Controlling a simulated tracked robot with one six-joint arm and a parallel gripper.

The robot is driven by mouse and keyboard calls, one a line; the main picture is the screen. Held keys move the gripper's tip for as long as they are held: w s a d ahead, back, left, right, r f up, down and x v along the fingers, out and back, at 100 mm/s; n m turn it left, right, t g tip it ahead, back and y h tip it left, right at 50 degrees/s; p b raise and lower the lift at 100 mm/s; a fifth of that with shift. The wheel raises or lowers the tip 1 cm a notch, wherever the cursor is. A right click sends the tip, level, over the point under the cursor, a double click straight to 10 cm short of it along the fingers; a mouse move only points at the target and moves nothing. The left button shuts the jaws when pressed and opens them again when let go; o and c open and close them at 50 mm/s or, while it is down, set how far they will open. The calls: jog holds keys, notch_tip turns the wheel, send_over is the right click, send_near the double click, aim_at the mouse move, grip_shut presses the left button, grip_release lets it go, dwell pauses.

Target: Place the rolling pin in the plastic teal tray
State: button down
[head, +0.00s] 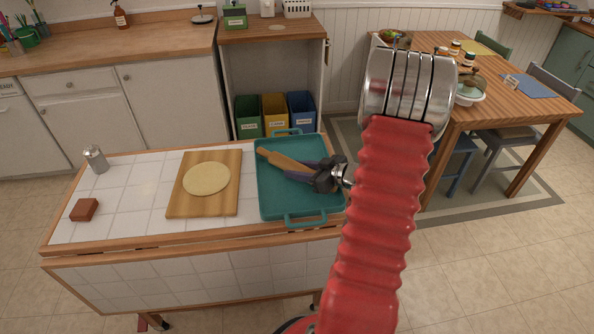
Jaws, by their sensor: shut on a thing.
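The teal plastic tray (300,208) lies on the right end of the white-tiled counter, with a handle at its far and near sides. The wooden rolling pin (276,157) is over the tray, slanting from upper left to lower right. My gripper (305,170) reaches in from the right and is shut on the rolling pin. The gripper covers the pin's right part. I cannot tell whether the pin touches the tray floor or is just above it.
A wooden board (227,203) with flat round dough (206,179) lies left of the tray. A metal shaker (95,159) and a red-brown block (84,209) sit at the counter's left. A dining table (540,95) stands at right.

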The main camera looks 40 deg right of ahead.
jog(key=c, duration=1.2)
grip_release()
jog(key=v, duration=1.2)
jog(key=shift+r, duration=0.15)
